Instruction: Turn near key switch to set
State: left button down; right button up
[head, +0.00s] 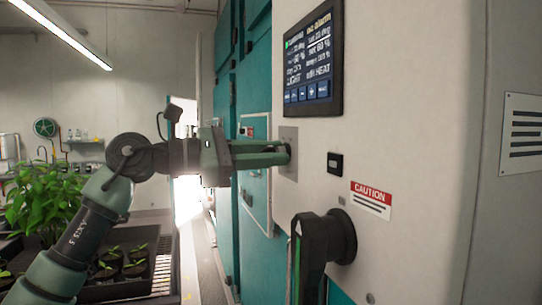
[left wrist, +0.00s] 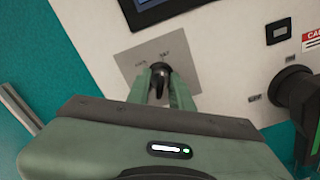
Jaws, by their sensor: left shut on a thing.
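The near key switch (left wrist: 159,72) is a small dark knob on a grey square plate on the white chamber panel. The plate (head: 289,138) also shows in the head view below the display. My left gripper (head: 284,153) reaches in from the left, and its green fingers are shut on the switch. In the left wrist view the fingertips (left wrist: 160,84) sit on either side of the knob. Small labels on the plate are too blurred to read surely. My right gripper does not show.
A dark display (head: 313,58) is above the switch. A black door handle (head: 318,245) juts out below it, near a red and white caution label (head: 371,198) and a small black module (head: 335,163). Potted plants (head: 47,200) stand on the left.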

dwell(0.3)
pick_arm(q)
jog(key=c, duration=1.6)
grip_release()
jog(key=b+v, duration=0.3)
jog(key=v, duration=0.4)
jog(key=shift+a, duration=0.35)
